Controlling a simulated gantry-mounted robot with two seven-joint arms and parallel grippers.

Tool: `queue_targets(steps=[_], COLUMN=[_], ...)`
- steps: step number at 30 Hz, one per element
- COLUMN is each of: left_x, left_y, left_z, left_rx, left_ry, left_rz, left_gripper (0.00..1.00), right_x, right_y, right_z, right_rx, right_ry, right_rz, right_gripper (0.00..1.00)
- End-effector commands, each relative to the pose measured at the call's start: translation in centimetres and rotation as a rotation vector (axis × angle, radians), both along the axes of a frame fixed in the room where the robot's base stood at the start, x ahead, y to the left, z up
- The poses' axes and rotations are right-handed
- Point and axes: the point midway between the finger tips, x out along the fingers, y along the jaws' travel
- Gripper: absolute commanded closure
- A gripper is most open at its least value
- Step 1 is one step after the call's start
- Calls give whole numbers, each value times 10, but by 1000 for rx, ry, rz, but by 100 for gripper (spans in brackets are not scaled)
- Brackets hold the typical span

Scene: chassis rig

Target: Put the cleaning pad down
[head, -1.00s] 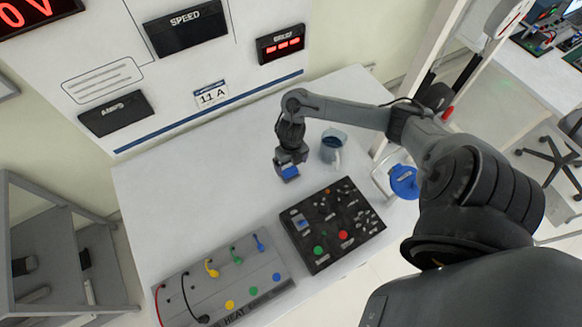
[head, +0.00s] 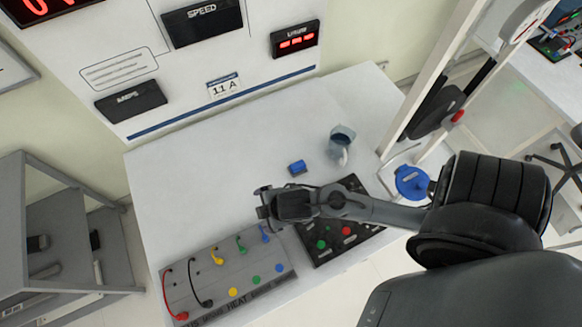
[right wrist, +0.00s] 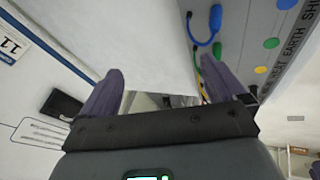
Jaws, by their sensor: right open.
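The blue cleaning pad (head: 297,168) lies by itself on the white table (head: 220,165), left of the grey mug. My right gripper (head: 264,207) is in front of the pad, over the edge between the grey cable panel and the black control box, and does not touch the pad. In the right wrist view my right gripper (right wrist: 155,95) shows two dark fingers spread apart with nothing between them. My left gripper is not in view.
The grey panel (head: 210,293) with coloured cables and the black control box (head: 345,247) line the table's front. The mug (head: 341,145) and a blue-lidded container (head: 411,182) stand right of the pad. The table's left and back are clear.

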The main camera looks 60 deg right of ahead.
Motion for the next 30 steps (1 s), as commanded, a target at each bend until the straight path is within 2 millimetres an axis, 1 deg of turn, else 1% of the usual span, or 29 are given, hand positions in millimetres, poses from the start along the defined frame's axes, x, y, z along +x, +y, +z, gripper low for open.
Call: queue_targets(steps=[1,3,6,9,12,19,23,26,29,30], left_x=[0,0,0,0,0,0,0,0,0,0], left_y=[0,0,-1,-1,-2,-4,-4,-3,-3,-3], left_z=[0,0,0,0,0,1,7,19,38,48], left_rx=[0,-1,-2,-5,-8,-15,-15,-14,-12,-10], left_ry=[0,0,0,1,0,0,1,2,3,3], left_rz=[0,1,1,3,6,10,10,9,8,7], left_gripper=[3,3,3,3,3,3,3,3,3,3], right_x=[-18,-37,-58,-70,-73,-73,-72,-72,-72,-72], right_y=[-2,-8,-15,-18,-19,-19,-19,-19,-19,-19], right_z=[7,15,22,25,26,26,33,45,64,74], right_rx=[74,149,223,259,269,268,268,268,267,267], right_ry=[41,94,151,185,195,194,194,194,194,194], right_rz=[-159,-346,-531,-627,-657,-653,-651,-651,-650,-650], right_gripper=[3,3,3,3,3,3,3,3,3,3])
